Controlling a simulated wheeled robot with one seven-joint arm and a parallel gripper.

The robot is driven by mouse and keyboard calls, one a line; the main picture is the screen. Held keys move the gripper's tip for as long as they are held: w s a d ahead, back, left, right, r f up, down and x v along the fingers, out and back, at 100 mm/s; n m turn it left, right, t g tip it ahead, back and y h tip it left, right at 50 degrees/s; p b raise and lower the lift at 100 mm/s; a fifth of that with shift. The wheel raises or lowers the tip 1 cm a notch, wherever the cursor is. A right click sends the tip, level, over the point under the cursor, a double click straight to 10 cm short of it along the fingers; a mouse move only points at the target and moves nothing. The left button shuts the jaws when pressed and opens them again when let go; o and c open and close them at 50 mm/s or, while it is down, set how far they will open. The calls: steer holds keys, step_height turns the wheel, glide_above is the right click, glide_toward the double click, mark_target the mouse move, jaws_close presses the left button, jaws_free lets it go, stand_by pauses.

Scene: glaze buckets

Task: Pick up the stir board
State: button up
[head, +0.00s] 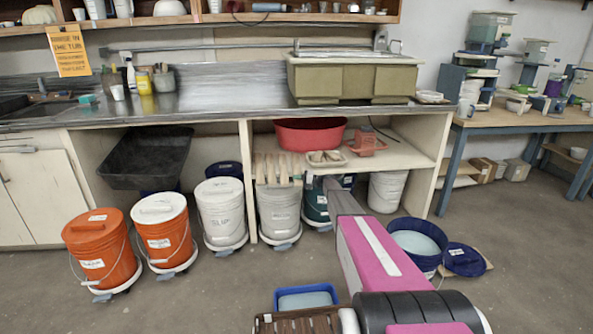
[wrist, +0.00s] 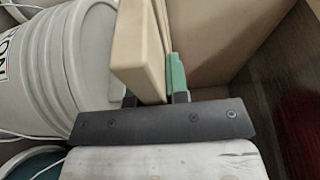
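In the wrist view a tan wooden board (wrist: 141,55), which looks like the stir board, stands end-on in front of my gripper (wrist: 156,78). One green fingertip pad lies along its right side, touching or very close. The board hides the other finger, so I cannot tell whether the fingers have closed on it. In the head view my arm reaches under the counter to the right of the light grey bucket (head: 279,211); the fingers cannot be made out there. Wooden slats (head: 278,168) lie at the shelf edge above that bucket.
A pale bucket (wrist: 92,60) stands close on the left in the wrist view. A dark teal bucket (head: 315,205) is beside my arm. The shelf holds a red basin (head: 310,134). An open blue bucket (head: 418,243) stands right of my arm. Floor at front left is clear.

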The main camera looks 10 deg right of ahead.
jaws_close()
steer(key=shift+r, duration=0.15)
